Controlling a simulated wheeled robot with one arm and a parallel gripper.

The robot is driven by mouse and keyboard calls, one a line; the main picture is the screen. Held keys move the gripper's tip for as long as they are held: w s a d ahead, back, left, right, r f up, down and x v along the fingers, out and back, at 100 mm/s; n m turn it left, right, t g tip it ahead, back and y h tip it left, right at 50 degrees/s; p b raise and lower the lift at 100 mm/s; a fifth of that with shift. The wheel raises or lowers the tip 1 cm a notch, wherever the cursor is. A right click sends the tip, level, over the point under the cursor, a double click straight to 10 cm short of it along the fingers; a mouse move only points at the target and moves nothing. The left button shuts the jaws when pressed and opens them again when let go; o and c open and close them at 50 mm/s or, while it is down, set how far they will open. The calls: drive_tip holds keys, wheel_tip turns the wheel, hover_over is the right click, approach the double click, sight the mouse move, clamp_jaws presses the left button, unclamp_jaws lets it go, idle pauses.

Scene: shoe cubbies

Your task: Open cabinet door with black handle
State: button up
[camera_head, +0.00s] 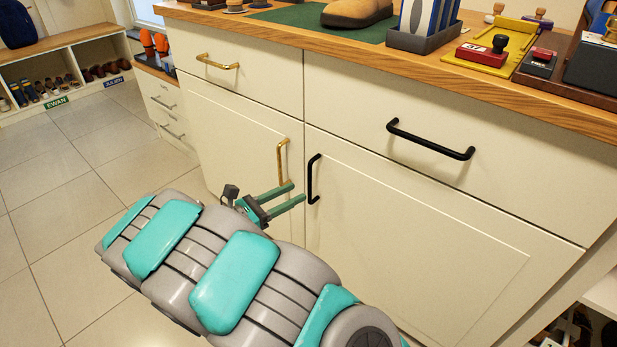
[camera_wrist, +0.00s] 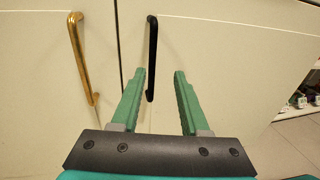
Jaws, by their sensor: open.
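The cabinet door with the black handle (camera_head: 400,235) is the lower right door and stands closed. Its black vertical handle (camera_head: 313,179) is near the door's left edge. In the wrist view the black handle (camera_wrist: 152,58) rises between the two green fingers, nearer the left one. My gripper (camera_head: 298,192) is open and empty, with its fingertips close to the handle in the head view. I cannot tell whether a finger touches the handle. In the wrist view my gripper (camera_wrist: 160,75) hides nothing of the handle's upper part.
A brass vertical handle (camera_head: 283,162) on the left door (camera_head: 230,135) is close beside the black one. A drawer with a black horizontal handle (camera_head: 430,142) is above. The wooden countertop (camera_head: 470,80) holds a shoe, stamps and trays. Tiled floor (camera_head: 60,220) is clear at left.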

drive_tip(key=a, duration=0.1)
hover_over(310, 200)
drive_tip(key=shift+w+f+t, duration=0.15)
drive_tip(key=shift+w+t, duration=0.15)
drive_tip(key=shift+c, duration=0.4)
clamp_jaws()
idle(1.1)
